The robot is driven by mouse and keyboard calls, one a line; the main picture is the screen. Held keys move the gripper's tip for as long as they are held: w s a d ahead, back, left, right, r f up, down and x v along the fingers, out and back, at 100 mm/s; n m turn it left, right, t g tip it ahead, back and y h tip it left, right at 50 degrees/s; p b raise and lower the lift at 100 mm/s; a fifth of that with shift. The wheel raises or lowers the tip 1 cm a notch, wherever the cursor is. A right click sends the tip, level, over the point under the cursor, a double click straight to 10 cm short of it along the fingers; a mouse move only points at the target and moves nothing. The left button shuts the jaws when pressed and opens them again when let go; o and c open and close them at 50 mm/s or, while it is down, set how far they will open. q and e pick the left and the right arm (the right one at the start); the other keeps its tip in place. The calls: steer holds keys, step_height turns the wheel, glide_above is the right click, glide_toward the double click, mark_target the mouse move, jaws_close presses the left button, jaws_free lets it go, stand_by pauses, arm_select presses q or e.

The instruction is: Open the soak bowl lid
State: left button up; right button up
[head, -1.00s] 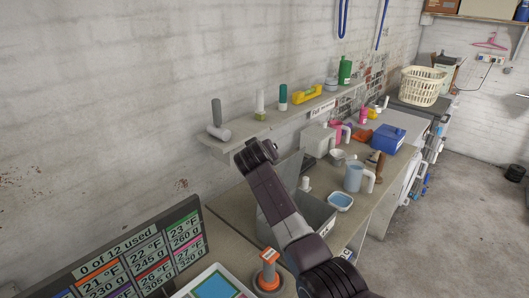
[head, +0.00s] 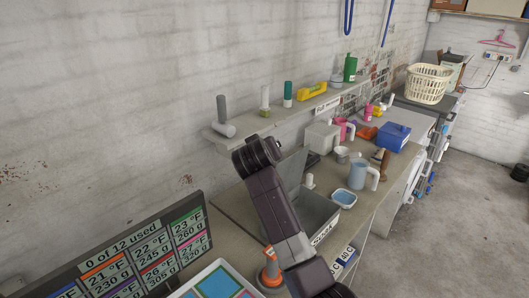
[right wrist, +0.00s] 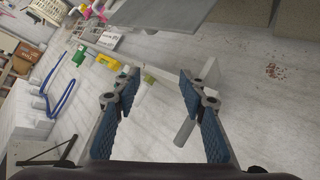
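The soak bowl (head: 321,222) is a grey open-topped bin with a label on its front, set in the bench. Its grey lid (head: 294,168) stands raised and tilted at the wall side, partly hidden behind my right arm. A grey panel, which looks like the lid (right wrist: 165,10), also crosses the top of the right wrist view. My right gripper (right wrist: 158,88) is open, with nothing between its blue-padded fingers, and faces the wall and shelf. It looks apart from the panel. Its fingers do not show in the head view. My left gripper is not in view.
A wall shelf (head: 270,121) with bottles runs above the bench. A screen (head: 130,250) and an orange-ringed object (head: 269,272) are in front.

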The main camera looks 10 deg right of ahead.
steer(key=v, duration=0.5)
steer(key=shift+w, duration=0.1)
